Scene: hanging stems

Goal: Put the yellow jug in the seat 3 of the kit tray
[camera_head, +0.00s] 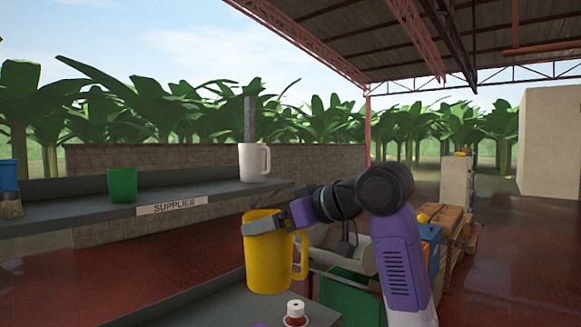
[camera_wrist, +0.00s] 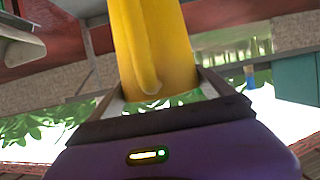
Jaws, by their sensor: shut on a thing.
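The yellow jug (camera_head: 268,258) is upright and held in the air in the head view, its handle towards the right. My gripper (camera_head: 264,224) is shut on it, with a finger across its upper body. In the wrist view the yellow jug (camera_wrist: 155,45) fills the upper middle between the fingers of my gripper (camera_wrist: 162,88). The jug hangs above or in front of a grey surface; the exact gap cannot be told. The kit tray and its seat 3 cannot be made out in either view.
A grey shelf (camera_head: 75,212) labelled SUPPLIES holds a green cup (camera_head: 122,184) and a white jug (camera_head: 254,161). A red and white bottle (camera_head: 296,313) stands on the grey surface below the jug. A green crate (camera_head: 345,298) and stacked boxes are to the right.

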